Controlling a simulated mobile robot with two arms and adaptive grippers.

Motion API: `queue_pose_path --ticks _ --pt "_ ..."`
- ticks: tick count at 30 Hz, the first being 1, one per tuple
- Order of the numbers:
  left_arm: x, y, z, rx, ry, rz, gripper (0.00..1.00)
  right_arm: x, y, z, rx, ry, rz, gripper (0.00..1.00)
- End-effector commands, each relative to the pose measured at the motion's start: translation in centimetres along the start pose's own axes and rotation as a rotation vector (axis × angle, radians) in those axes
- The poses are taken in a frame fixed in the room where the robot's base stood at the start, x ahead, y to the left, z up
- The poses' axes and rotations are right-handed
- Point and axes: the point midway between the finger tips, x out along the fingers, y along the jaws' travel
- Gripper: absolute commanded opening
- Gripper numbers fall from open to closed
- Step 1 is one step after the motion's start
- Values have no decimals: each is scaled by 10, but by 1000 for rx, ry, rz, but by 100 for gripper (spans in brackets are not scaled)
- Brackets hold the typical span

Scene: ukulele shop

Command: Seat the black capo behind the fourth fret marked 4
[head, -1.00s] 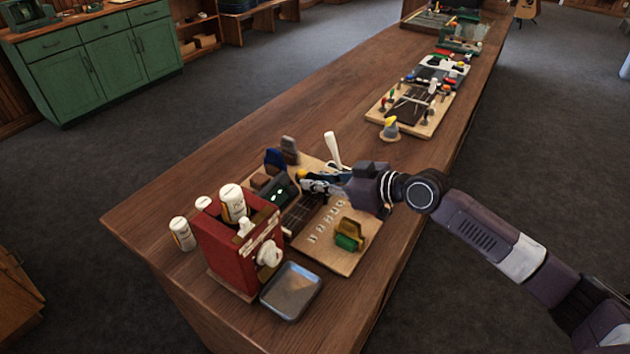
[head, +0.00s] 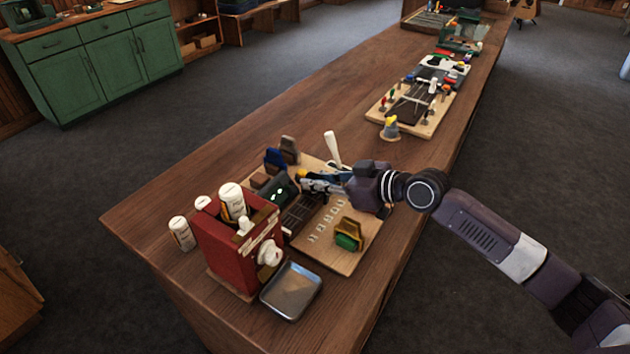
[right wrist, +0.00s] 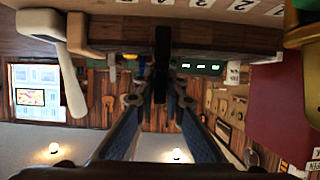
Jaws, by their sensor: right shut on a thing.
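The black capo (right wrist: 161,65) is between the fingertips of my right gripper (right wrist: 160,97) in the right wrist view, upright against the brown neck (right wrist: 215,35). I cannot tell whether it touches the neck. In the head view my right gripper (head: 312,182) is over the far end of the dark fretboard (head: 300,212) and hides the capo. White number labels (head: 327,222) run beside the fretboard on the wooden board (head: 350,262). They also show in the right wrist view (right wrist: 240,6), but which fret the capo is at is unclear. My left gripper is not in view.
A red box (head: 232,255) with white bottles stands at the near left, beside a metal tray (head: 291,290). A green-and-gold block (head: 348,235) sits on the board. A white handle (head: 332,148) rises behind the gripper. Blue (head: 275,158) and brown (head: 289,150) pieces stand beyond.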

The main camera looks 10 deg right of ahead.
Motion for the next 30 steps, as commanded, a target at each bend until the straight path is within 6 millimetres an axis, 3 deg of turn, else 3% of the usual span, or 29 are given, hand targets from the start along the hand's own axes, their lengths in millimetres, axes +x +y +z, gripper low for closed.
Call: queue_pose_path --ticks 22,23,24,30 --pt "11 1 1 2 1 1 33 5 0 12 0 0 0 0" --pt "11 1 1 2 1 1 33 5 0 11 0 0 0 11" --pt "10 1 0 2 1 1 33 4 0 11 0 0 0 16" --pt "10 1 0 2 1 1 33 4 0 11 0 0 0 18"
